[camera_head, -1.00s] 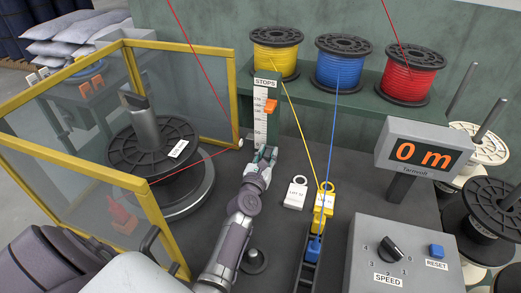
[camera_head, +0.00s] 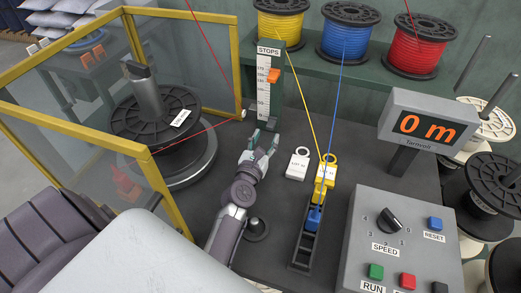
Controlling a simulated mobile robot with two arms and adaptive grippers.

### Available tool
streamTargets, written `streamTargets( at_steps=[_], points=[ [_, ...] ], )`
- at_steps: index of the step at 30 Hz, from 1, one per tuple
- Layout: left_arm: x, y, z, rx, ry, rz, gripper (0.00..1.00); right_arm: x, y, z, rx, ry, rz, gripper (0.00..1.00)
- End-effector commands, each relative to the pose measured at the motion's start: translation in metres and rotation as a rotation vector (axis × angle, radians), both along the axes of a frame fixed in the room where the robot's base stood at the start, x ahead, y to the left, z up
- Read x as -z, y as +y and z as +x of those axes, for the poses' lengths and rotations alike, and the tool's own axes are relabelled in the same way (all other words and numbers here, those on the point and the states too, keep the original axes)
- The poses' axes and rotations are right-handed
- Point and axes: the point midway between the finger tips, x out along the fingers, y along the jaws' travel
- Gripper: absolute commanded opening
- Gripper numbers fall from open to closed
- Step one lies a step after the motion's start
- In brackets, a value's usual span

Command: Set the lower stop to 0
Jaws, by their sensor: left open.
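The post labelled STOPS (camera_head: 269,50) stands at the back middle with a white vertical scale (camera_head: 263,95) that reads 0 at its bottom. One orange stop (camera_head: 274,76) sits on the upper part of the scale, on its right side. I see no second stop lower down; I cannot tell whether one is hidden. My left gripper (camera_head: 264,137) is open and empty just below and in front of the foot of the scale, with its fingers pointing at the post. My right gripper is not in view.
A yellow-framed guard (camera_head: 179,15) encloses a large black spool (camera_head: 155,115) on the left. Yellow, blue and red spools stand on the back shelf. A display (camera_head: 428,128) reads 0 m. A control box (camera_head: 405,230) and white and yellow tags lie to the right.

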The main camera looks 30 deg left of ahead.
Motion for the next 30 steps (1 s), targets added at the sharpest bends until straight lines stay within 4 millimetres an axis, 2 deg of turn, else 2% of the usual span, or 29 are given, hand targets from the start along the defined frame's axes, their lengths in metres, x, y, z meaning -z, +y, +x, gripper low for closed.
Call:
streamTargets(
  at_steps=[3, 10, 30],
  points=[
    [0.001, -0.007, -0.025, 0.001, 0.003, -0.001, 0.5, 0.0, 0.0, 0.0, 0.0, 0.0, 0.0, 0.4],
    [0.001, -0.014, -0.052, 0.002, 0.002, 0.0, 0.5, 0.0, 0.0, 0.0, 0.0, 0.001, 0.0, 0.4],
    [-0.003, -0.015, -0.056, 0.002, 0.001, -0.001, 0.5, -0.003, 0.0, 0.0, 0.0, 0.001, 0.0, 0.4]
  ],
)
